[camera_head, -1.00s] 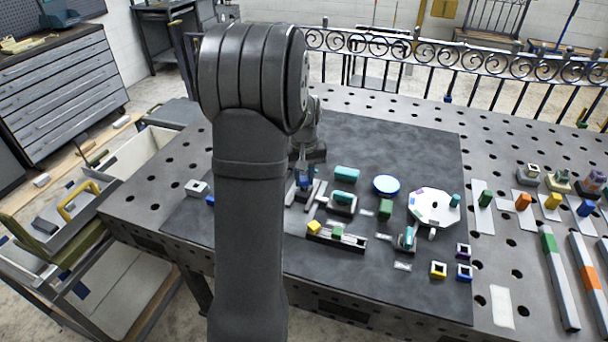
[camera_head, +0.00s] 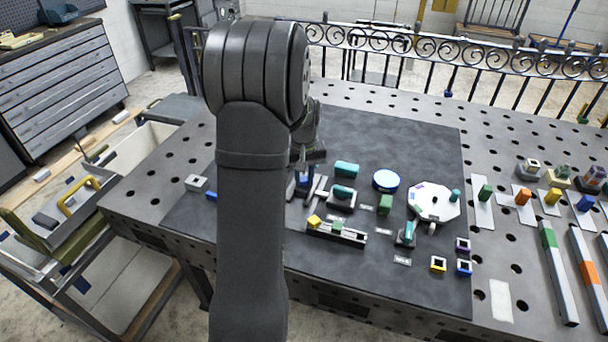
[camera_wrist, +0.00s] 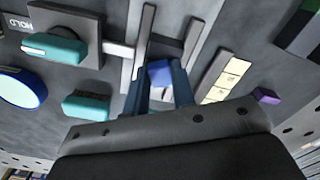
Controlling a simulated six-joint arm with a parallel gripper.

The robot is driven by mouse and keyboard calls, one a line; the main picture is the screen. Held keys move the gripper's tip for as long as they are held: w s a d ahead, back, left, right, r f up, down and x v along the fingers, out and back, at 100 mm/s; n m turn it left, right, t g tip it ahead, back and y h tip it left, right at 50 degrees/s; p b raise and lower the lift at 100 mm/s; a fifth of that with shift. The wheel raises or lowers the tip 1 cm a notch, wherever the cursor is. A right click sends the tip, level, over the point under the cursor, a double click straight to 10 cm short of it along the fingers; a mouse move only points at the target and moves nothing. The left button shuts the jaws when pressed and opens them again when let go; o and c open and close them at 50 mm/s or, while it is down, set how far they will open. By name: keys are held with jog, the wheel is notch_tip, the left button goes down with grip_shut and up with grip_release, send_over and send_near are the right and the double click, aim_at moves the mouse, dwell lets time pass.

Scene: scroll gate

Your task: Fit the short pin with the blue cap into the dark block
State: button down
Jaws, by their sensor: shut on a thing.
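My gripper (camera_wrist: 161,90) points down at the dark mat, its two blue-grey fingers on either side of a blue cap (camera_wrist: 160,72). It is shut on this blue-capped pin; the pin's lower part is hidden. In the head view, my gripper (camera_head: 304,181) is small and partly behind my arm, left of the teal pieces. Grey bars stand close around the fingers in the wrist view. I cannot tell for certain which piece is the dark block.
A blue disc (camera_head: 386,180) and a white octagonal plate (camera_head: 434,202) stand to the right. A slotted rail (camera_head: 350,237) lies in front.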

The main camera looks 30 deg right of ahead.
jog(key=c, duration=0.7)
grip_release()
jog(key=shift+o, duration=0.2)
jog(key=shift+r, duration=3.5)
jog(key=shift+f, duration=3.3)
